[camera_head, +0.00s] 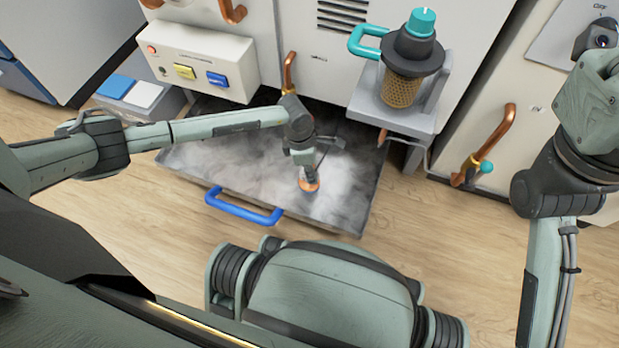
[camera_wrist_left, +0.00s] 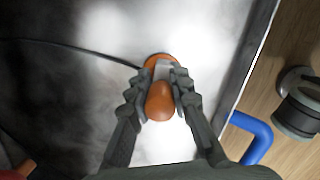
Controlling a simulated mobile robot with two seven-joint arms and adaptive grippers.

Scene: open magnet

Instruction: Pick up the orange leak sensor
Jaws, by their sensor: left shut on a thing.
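The orange leak sensor (camera_head: 309,184) is low over the grey, foggy tray surface (camera_head: 240,175), near the tray's front right part. In the left wrist view it shows as an orange knob (camera_wrist_left: 160,101) with an orange base (camera_wrist_left: 159,60) behind it. My left gripper (camera_head: 305,172) points down at it, and its two fingers (camera_wrist_left: 158,92) are closed on both sides of the knob. I cannot tell whether the base touches the tray. A dark cable runs from the sensor to the left in the wrist view. My right gripper is not in view.
A blue handle (camera_head: 243,208) sticks out from the tray's front edge. A grey shelf (camera_head: 395,112) with a teal-capped mesh filter (camera_head: 403,85) stands at the back right. A panel with yellow and blue buttons (camera_head: 200,75) is behind left. Wooden floor surrounds the tray.

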